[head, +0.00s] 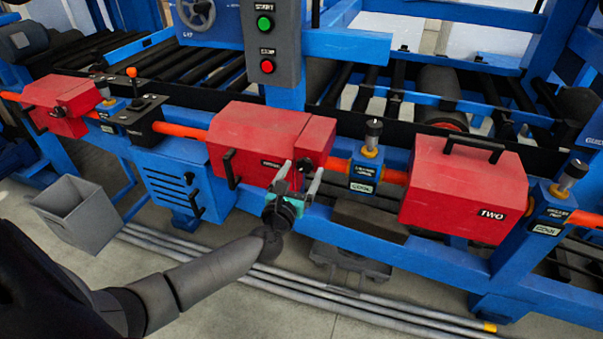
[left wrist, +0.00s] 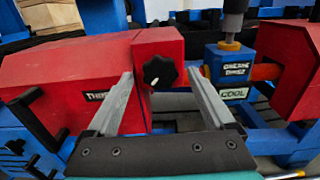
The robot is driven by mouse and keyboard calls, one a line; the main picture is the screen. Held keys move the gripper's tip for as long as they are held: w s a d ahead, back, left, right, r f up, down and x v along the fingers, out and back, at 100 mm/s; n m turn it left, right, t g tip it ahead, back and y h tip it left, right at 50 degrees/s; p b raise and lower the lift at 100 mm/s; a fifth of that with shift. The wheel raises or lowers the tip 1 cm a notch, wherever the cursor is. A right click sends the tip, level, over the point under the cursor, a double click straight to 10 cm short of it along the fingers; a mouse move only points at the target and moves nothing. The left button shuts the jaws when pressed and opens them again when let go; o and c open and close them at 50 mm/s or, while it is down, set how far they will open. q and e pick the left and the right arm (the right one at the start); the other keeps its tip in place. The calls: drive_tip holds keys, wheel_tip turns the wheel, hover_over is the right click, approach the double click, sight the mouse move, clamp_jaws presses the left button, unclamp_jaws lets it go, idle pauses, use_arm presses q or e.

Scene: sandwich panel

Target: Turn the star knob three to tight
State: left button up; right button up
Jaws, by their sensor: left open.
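The star knob (left wrist: 159,73) is black with a white mark and sits on the front face of a red housing (left wrist: 95,65) whose label reads THREE, partly covered by a finger. In the head view the same red housing (head: 262,135) stands at the middle of the line, and the knob (head: 306,165) shows small between the fingers. My left gripper (head: 302,168) is open in front of the knob. In the left wrist view its fingertips (left wrist: 161,76) are on either side of the knob, with gaps; I cannot tell the depth left to it. My right gripper is not in view.
A blue block labelled COOL (left wrist: 228,72) with a grey-topped fitting stands right of the knob. A red housing labelled TWO (head: 463,185) is further right. A black handle (head: 229,169) sticks out at left. A grey bin (head: 75,214) and pipes (head: 340,295) are on the floor.

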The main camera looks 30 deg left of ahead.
use_arm(q)
drive_tip(key=shift+c, duration=0.3)
drive_tip(key=c, duration=1.3)
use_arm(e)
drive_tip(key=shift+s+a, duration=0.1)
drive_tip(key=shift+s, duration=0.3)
